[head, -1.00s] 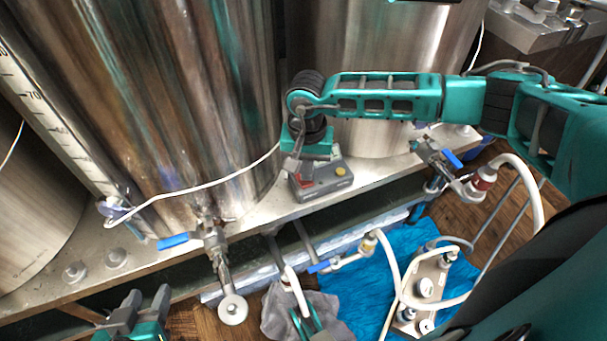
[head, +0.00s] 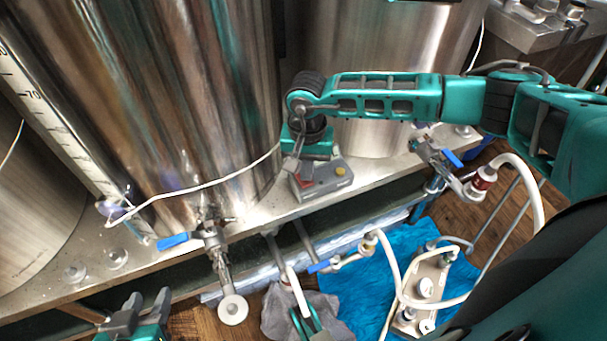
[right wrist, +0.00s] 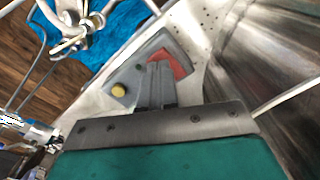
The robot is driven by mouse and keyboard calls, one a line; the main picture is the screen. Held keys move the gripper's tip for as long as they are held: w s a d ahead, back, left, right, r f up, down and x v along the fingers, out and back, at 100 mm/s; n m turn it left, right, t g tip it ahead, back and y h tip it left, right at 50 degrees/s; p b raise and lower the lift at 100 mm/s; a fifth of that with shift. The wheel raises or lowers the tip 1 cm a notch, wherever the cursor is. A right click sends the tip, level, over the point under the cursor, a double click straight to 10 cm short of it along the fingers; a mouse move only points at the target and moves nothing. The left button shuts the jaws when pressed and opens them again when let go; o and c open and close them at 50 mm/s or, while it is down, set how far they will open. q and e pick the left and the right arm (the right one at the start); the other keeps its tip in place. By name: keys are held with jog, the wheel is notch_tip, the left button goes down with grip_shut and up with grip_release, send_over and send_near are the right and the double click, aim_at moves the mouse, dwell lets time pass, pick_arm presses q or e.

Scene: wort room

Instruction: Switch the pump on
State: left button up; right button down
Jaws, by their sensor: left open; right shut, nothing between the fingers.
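A grey switch box (head: 328,184) with a red rocker and a yellow button (head: 340,171) sits on the steel ledge in front of the tanks. In the right wrist view the box (right wrist: 136,74) shows its red rocker (right wrist: 178,66) beside my fingers. My right gripper (right wrist: 158,68) is shut and empty, its tips at the rocker's edge; whether they touch it I cannot tell. In the head view my right gripper (head: 292,171) comes down on the box's left end and partly hides the rocker. My left gripper (head: 146,301) is open and empty at the lower left, away from the box.
Large steel tanks (head: 150,110) stand behind the ledge (head: 262,203). A white cable crosses the nearest tank. Blue-handled valves (head: 175,240) jut out in front. A beige unit (head: 428,275) with white hoses rests on a blue cloth (head: 350,290) below.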

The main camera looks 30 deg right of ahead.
jog(key=shift+f, duration=0.2)
jog(key=shift+f+b, duration=0.8)
jog(key=shift+r, duration=0.1)
jog(key=shift+r+p, duration=2.1)
jog(key=shift+r, duration=0.95)
jog(key=shift+f, duration=0.1)
